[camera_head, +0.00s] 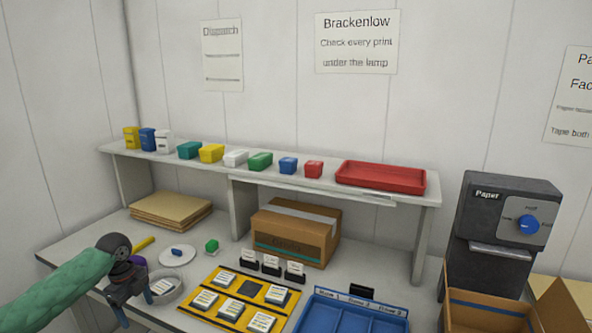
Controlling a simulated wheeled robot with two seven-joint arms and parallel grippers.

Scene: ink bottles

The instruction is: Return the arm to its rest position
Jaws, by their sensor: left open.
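My left arm, in a green sleeve, comes in from the lower left. Its left gripper (132,299) is open, beside and partly over a round grey dish (171,296) on the bench's front left. The dish has a pale labelled piece (161,287) in it. I see nothing held between the fingers. I cannot tell whether the fingers touch the dish. A small purple thing (139,261) shows just behind the gripper. My right gripper is not in view.
A yellow tray (224,275) with labelled cards and a blue divided tray (352,316) lie to the right. A white saucer (178,258), a green bottle (211,246) and a cardboard box (296,232) stand behind. A shelf (330,190) of coloured bins spans the back.

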